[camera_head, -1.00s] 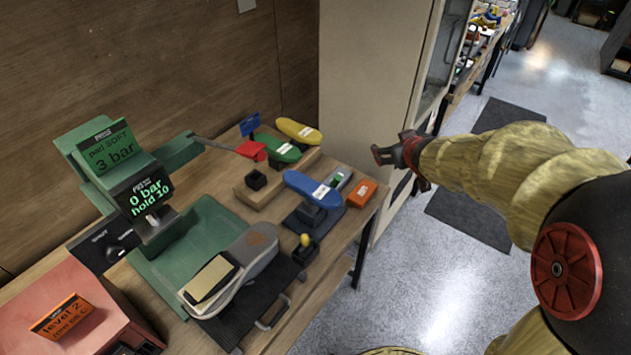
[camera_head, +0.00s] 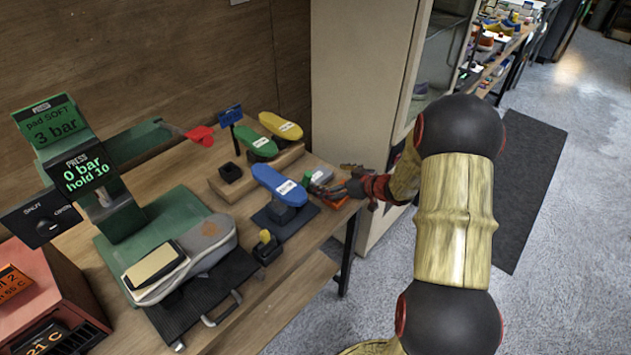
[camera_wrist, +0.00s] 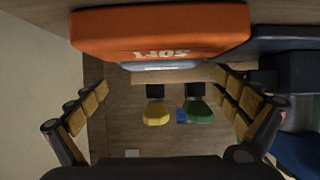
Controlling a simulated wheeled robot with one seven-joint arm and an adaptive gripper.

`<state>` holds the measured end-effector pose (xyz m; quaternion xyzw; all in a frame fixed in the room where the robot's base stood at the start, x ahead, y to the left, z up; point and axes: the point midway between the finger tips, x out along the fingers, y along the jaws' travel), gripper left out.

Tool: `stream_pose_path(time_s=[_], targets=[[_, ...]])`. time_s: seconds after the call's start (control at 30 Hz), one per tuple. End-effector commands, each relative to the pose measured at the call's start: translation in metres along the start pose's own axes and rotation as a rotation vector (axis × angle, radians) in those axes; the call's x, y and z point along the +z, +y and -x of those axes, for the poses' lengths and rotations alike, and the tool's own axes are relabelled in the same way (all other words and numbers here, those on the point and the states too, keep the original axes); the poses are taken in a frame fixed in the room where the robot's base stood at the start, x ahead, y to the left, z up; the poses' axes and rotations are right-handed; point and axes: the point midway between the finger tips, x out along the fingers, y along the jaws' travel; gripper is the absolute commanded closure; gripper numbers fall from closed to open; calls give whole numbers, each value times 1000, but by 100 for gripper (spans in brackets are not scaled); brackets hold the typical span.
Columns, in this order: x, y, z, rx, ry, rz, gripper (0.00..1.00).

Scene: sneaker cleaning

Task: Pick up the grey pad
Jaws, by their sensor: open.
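A light grey piece, which looks like the grey pad (camera_head: 321,176), lies at the right end of the bench beside an orange block (camera_head: 338,203). My gripper (camera_head: 338,182) is over this spot and partly hides both. In the wrist view my gripper (camera_wrist: 165,88) is open, its fingers wide apart with nothing between them. The orange block (camera_wrist: 160,32), marked SOFT, fills the top of that view, and a thin pale grey strip (camera_wrist: 160,66) shows just below it. I cannot tell whether a finger touches anything.
A blue shoe form (camera_head: 278,185) stands on a dark base left of my gripper. Green (camera_head: 255,141) and yellow (camera_head: 281,127) forms stand behind on a wooden step. A grey shoe (camera_head: 208,240) lies on the green press at left. A tall cabinet (camera_head: 360,80) stands behind my gripper.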

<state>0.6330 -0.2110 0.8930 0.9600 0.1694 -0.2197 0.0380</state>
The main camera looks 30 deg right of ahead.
Motion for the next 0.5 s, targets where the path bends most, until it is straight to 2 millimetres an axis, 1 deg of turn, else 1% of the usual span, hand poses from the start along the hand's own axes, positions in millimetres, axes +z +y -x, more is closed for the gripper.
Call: stream_pose_path(time_s=[0.17, 0.3, 0.4, 0.5], targets=[[5, -2, -24, -1, 0, 2, 0], [4, -2, -43, -1, 0, 1, 0], [3, -2, -47, 1, 0, 1, 0], [2, -2, -46, 2, 0, 1, 0]])
